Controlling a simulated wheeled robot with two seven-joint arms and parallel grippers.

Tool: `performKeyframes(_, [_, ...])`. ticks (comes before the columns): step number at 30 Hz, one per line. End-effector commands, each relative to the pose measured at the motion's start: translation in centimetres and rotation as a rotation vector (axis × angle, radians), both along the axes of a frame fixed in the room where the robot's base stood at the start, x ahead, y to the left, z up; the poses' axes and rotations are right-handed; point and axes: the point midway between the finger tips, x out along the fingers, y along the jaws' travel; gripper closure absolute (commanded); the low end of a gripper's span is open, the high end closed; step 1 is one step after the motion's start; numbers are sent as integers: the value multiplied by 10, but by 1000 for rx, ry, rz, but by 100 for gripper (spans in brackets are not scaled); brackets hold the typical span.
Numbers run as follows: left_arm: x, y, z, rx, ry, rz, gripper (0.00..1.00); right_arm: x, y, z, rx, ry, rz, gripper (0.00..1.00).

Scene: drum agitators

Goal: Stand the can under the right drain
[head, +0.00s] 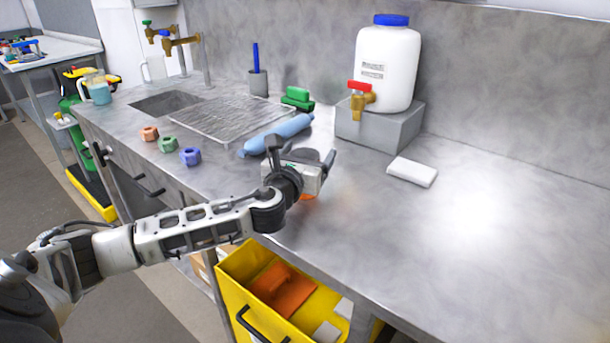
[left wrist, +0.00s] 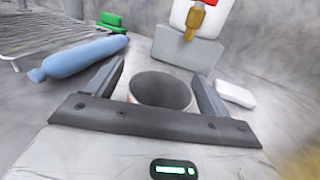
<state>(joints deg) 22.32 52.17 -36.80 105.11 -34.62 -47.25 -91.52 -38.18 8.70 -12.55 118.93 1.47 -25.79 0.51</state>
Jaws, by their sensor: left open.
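The can (left wrist: 162,90) is open-topped with a dark grey inside and a bit of orange on its side. It stands upright on the steel counter between the fingers of my left gripper (left wrist: 160,76), which is open around it. In the head view the left gripper (head: 302,151) is low over the counter near its front edge and hides most of the can; some orange (head: 308,197) shows below it. A white jug (head: 387,68) with a blue cap sits on a grey block behind, its brass tap (head: 361,100) with red handle overhanging the block's front. My right gripper is out of view.
A blue bottle-like roll (head: 277,134) lies left of the gripper, with coloured nuts (head: 167,144) beyond. A white block (head: 412,172) lies right of the grey block (head: 380,129). The counter's right side is clear. A yellow drawer (head: 235,262) stands open below the front edge.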

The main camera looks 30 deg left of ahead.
Motion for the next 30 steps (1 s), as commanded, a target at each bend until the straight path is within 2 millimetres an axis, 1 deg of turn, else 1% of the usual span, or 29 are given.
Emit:
performKeyframes(4, [0, 0, -1, 0, 1, -1, 20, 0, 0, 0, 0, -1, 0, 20])
performKeyframes(5, [0, 0, 0, 0, 1, -1, 22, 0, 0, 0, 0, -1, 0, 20])
performKeyframes(6, [0, 0, 0, 0, 1, 0, 34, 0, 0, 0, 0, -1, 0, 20])
performKeyframes(8, [0, 0, 0, 0, 1, 0, 50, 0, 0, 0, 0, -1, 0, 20])
performKeyframes(9, [0, 0, 0, 0, 1, 0, 61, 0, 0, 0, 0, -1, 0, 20])
performKeyframes(10, [0, 0, 0, 0, 1, 0, 68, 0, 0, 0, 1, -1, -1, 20])
performKeyframes(11, [0, 0, 0, 0, 1, 0, 68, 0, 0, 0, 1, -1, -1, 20])
performKeyframes(12, [0, 0, 0, 0, 0, 0, 71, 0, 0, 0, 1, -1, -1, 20])
performKeyframes(19, [0, 0, 1, 0, 0, 0, 71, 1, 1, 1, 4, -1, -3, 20])
performKeyframes(23, [0, 0, 7, 0, -2, -1, 71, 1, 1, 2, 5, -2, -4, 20])
performKeyframes(26, [0, 0, 18, 0, -3, -1, 71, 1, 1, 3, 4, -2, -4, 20])
performKeyframes(29, [0, 0, 36, 0, -5, -1, 71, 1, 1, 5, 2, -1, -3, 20])
performKeyframes(30, [-7, -3, 42, 2, -5, -3, 71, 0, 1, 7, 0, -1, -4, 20])
